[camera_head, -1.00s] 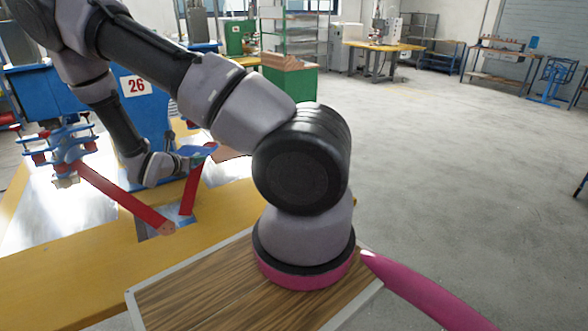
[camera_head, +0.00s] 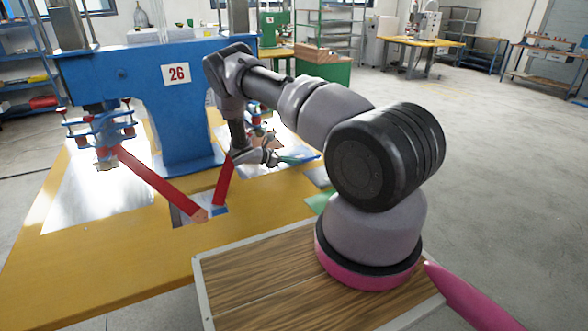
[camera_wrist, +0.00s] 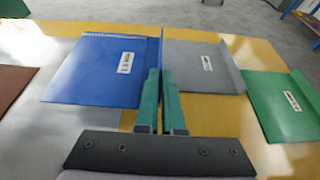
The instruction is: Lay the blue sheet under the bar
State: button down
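The blue sheet (camera_wrist: 105,70) has a white label and an upturned flange along its right side in the wrist view. My gripper (camera_wrist: 160,78), with green fingers, has that flange between its nearly closed fingertips and looks shut on it. Red slanting bars (camera_head: 158,182) stand out in front of the press over the table. I cannot tell which part is the bar of the task.
A grey sheet (camera_wrist: 200,65) and a green sheet (camera_wrist: 285,108) lie to the right on the yellow table (camera_head: 110,255). A brown sheet (camera_wrist: 12,85) is at the left edge of the wrist view. Bright metal plates (camera_head: 75,195) lie on the table.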

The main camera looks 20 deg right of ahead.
aim_at(293, 174)
jog(key=shift+a+f, duration=0.1)
jog(key=shift+f, duration=1.7)
jog(key=c, duration=1)
grip_release()
jog(key=shift+f, duration=0.15)
jog(key=shift+c, duration=0.2)
jog(key=shift+a+r, duration=0.25)
jog(key=shift+r, duration=0.05)
jog(key=v, duration=1.1)
jog(key=shift+a+r, duration=0.1)
jog(key=shift+a, duration=0.15)
